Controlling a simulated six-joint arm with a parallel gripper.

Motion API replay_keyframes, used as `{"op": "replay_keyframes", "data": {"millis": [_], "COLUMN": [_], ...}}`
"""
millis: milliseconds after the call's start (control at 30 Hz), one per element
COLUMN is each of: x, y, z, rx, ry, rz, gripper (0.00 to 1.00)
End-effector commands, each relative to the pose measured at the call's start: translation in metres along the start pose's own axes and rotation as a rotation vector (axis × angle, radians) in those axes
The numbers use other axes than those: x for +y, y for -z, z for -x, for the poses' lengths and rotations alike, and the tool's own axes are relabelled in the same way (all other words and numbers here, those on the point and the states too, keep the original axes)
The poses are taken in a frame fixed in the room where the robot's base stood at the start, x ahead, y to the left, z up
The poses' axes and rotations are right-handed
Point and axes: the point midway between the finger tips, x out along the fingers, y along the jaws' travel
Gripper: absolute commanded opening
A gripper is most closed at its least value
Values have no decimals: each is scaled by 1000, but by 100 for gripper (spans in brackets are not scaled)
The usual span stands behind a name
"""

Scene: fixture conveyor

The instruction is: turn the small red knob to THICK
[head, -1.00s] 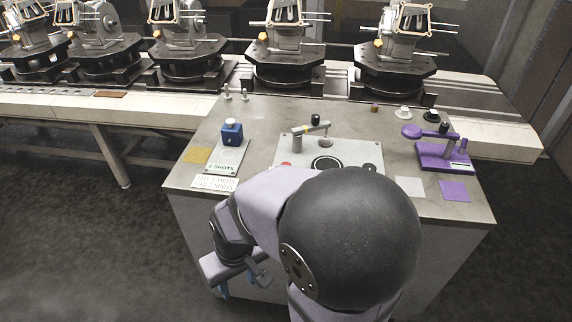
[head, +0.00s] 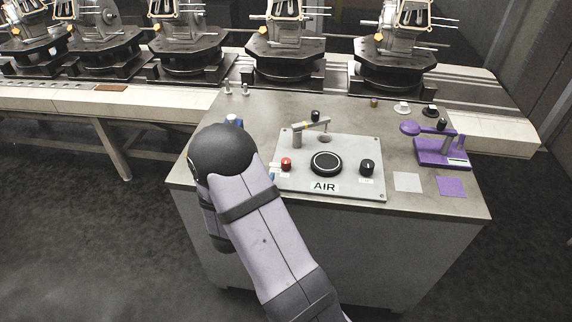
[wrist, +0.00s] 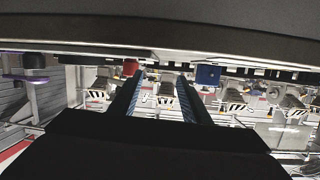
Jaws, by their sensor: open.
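The small red knob (head: 286,164) stands at the left of the grey AIR panel (head: 368,191) in the head view. Its label and pointer are too small to read. In the wrist view, which appears upside down, the red knob (wrist: 130,67) shows just beyond the left finger's tip. My gripper (wrist: 156,86) is open with nothing between its fingers. In the head view my arm hides most of it; a bit of blue fingertip (head: 271,177) shows left of the red knob, apart from it.
A large black dial (head: 326,163) and a black knob (head: 367,167) share the panel, with a lever (head: 311,126) behind. A blue block (wrist: 208,74) lies off to the other side. A purple device (head: 442,152) stands at right. Conveyor fixtures (head: 285,45) line the back.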

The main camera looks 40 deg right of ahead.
Motion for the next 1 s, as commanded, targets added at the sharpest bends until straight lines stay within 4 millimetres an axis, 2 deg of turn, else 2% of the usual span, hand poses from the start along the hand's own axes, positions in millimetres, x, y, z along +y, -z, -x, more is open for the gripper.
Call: {"op": "replay_keyframes", "data": {"millis": [33, 200, 300, 633, 1000], "x": [11, 35, 43, 48, 57], "y": [-9, -5, -2, 4, 16], "z": [-9, -19, -20, -26, -68], "rx": [53, 198, 242, 261, 260], "ry": [-43, -153, -187, -204, -203], "rz": [4, 18, 24, 27, 26], "gripper": [43, 43, 43, 43, 43]}}
